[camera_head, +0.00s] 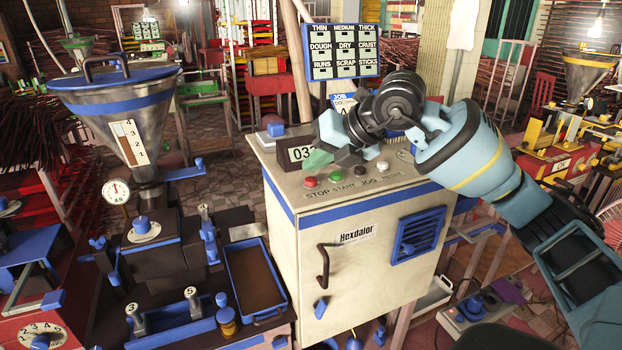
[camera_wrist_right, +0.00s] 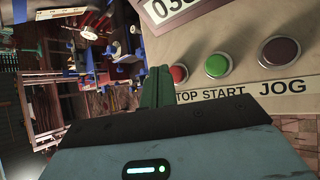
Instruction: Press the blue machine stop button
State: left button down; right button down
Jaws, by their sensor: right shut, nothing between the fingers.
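The blue machine's control cabinet (camera_head: 370,250) is cream with a blue band and a "Hexdalor" label. Its red stop button (camera_head: 310,182) sits at the left end of the button row, above the word STOP. In the right wrist view the red button (camera_wrist_right: 180,74) is partly hidden by my fingers. My right gripper (camera_head: 314,162) is shut and empty, its green fingertips close to the red button. In the right wrist view the fingertips (camera_wrist_right: 157,76) overlap the button's left edge. I cannot tell whether they touch it. My left gripper is not in view.
A green start button (camera_head: 335,176) and a dark jog button (camera_head: 359,170) stand right of the red one. A counter display (camera_head: 302,152) is behind the buttons. A steel hopper (camera_head: 128,125) with a blue lid rises to the left. A label board (camera_head: 341,51) stands behind.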

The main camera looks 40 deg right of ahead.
aim_at(316, 181)
dwell(0.7)
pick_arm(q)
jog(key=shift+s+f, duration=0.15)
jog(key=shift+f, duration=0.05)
pick_arm(e)
jog(key=shift+f, duration=0.5)
